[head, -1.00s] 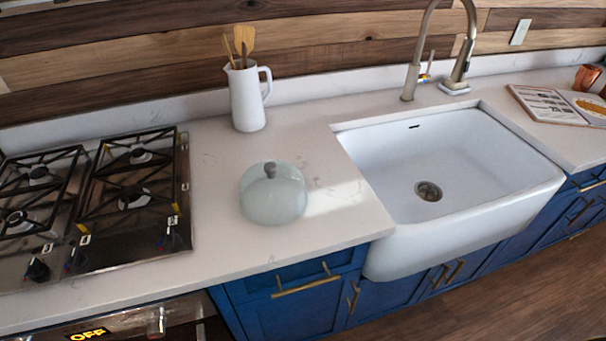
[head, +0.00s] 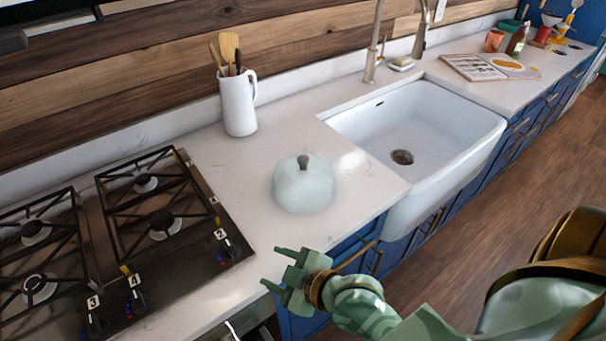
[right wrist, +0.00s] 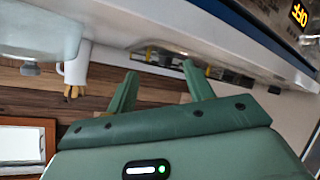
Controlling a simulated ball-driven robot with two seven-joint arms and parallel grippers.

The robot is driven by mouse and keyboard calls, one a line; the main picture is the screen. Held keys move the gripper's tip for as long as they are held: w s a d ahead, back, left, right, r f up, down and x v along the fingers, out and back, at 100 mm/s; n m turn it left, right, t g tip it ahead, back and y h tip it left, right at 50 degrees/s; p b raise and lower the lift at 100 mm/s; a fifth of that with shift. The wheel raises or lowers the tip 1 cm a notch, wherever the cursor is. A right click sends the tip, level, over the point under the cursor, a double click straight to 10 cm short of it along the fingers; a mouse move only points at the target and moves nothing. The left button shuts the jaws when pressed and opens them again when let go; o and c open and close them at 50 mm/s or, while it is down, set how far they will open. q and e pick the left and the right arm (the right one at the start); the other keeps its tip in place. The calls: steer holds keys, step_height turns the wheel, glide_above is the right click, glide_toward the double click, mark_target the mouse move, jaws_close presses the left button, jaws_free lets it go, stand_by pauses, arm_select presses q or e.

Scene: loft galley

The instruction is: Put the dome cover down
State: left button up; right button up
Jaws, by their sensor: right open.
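The dome cover (head: 303,188) is pale translucent green with a dark knob on top. It rests upright on the white counter (head: 262,150) between the stove and the sink. What is under it cannot be made out. My right gripper (head: 272,268) is open and empty at the counter's front edge, in front of the dome and apart from it. In the right wrist view, the two green fingers of my right gripper (right wrist: 160,88) are spread with nothing between them. The dome (right wrist: 40,30) shows there at the upper left. My left gripper is not in view.
The gas stove (head: 120,240) lies left of the dome. The white sink (head: 420,130) with its tall faucet (head: 375,50) is to the right. A white pitcher of utensils (head: 239,105) stands behind the dome. An open book (head: 490,66) lies beyond the sink. Bare counter surrounds the dome.

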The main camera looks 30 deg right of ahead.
steer(key=w+d+r+m+t+h, duration=0.2)
steer(key=w+r+m+t+h, duration=0.1)
steer(key=w+r+m+t, duration=0.45)
steer(key=m+g+h, duration=0.4)
steer(key=m+h, duration=0.4)
steer(key=h, duration=0.2)
glide_toward(303, 164)
steer(key=x, duration=0.2)
steer(key=b+x, duration=0.1)
steer(key=x, duration=0.3)
steer(key=shift+d+f+b, duration=0.2)
steer(key=shift+f+b, duration=0.1)
steer(key=shift+f, duration=0.05)
steer(key=x, duration=0.1)
steer(key=b+x, duration=0.1)
steer(key=x, duration=0.3)
steer(key=shift+w+r+b, duration=0.25)
steer(key=shift+r+b, duration=0.05)
steer(key=shift+b, duration=0.1)
steer(key=shift+s+r, duration=0.1)
jaws_close()
